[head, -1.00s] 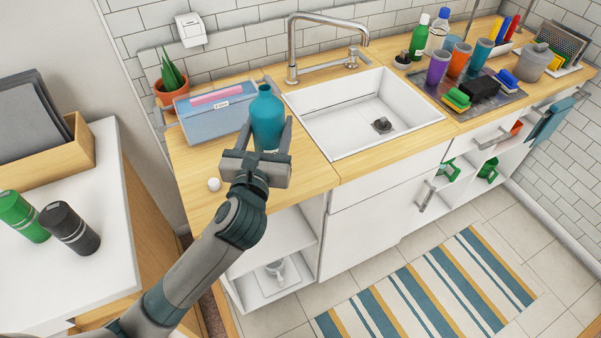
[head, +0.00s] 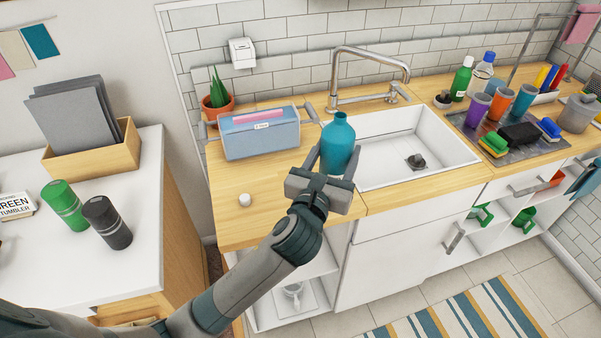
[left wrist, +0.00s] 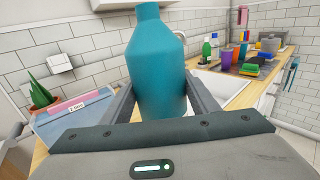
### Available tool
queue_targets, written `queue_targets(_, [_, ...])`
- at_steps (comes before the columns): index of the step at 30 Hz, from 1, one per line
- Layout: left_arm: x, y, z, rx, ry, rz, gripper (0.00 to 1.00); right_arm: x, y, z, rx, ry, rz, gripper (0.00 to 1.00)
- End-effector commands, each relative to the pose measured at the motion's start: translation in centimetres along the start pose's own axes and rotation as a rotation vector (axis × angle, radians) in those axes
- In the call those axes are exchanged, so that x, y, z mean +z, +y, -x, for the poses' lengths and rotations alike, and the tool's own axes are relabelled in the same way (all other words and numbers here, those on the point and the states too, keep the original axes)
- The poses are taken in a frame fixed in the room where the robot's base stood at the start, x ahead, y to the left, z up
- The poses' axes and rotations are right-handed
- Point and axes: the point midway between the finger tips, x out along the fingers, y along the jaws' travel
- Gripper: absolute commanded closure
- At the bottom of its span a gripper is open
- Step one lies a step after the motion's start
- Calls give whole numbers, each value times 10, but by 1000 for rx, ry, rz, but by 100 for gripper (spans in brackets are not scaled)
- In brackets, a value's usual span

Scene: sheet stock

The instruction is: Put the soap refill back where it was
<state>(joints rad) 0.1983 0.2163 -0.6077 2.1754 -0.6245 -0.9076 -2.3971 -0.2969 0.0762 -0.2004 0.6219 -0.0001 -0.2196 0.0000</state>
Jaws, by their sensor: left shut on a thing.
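A teal bottle (head: 338,140), which I take to be the soap refill, stands upright between the fingers of my left gripper (head: 325,170). The gripper is shut on it, over the wooden counter (head: 285,185) by the sink's left edge. In the left wrist view the bottle (left wrist: 157,70) fills the middle, with a finger on each side (left wrist: 157,105). Its lower end is hidden behind the gripper, so I cannot tell whether it touches the counter. My right gripper is not in view.
A clear blue box (head: 260,138) and a potted plant (head: 217,103) are left of the bottle. A small white object (head: 245,200) lies near the counter's front. The white sink (head: 400,150) and tap (head: 365,60) are right. Tumblers and sponges crowd the far right.

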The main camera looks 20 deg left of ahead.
Motion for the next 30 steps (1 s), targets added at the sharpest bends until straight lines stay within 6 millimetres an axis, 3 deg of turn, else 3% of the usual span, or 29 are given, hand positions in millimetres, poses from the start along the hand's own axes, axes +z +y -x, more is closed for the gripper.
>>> queue_targets(15, [-53,86,-26,2,3,0,70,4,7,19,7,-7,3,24])
queue_targets(21, [-61,98,-30,0,0,1,70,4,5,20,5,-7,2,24])
queue_targets(30, [-61,98,-30,0,0,1,70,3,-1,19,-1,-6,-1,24])
